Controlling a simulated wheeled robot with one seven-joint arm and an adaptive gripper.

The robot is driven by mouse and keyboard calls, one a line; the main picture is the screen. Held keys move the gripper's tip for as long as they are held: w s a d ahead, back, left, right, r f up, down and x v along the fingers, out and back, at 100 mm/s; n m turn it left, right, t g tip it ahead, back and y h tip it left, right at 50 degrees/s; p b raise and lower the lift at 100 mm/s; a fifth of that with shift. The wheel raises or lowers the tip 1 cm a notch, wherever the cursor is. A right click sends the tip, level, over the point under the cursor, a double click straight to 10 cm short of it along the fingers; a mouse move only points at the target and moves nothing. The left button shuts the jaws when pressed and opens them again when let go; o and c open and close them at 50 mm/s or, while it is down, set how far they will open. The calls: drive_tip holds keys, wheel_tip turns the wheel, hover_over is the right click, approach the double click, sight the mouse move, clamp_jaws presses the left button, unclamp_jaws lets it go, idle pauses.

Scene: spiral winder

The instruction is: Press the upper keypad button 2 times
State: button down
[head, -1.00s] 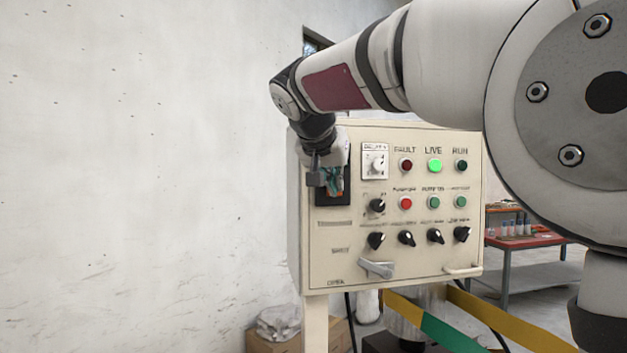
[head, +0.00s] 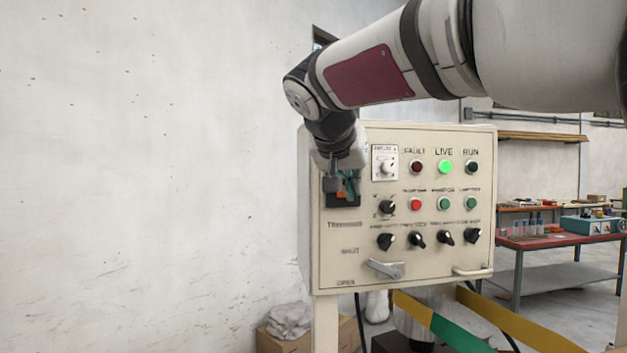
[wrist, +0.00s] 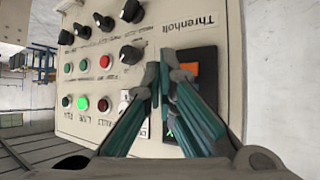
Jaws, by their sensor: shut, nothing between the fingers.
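The control cabinet (head: 340,235) stands in front of me and also shows in the wrist view (wrist: 110,75), turned roughly upside down. The dark keypad plate (head: 343,203) is at its upper left, and my gripper covers much of it. In the wrist view the keypad (wrist: 209,65) shows an orange lower button (wrist: 187,69). A bit of green (wrist: 169,133), perhaps the upper button, shows between the fingers and is mostly hidden. My gripper (head: 347,190) is shut and empty in front of the keypad. Its teal fingers show in the wrist view (wrist: 163,72). I cannot tell whether the tips touch.
A lever (head: 385,269) and handle (head: 473,271) stick out below. A red-topped bench (head: 540,242) stands behind right.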

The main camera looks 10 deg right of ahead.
drive_tip(key=shift+s, duration=0.85)
drive_tip(key=shift+d+b, duration=0.25)
drive_tip(key=shift+b, duration=0.9)
idle(0.4)
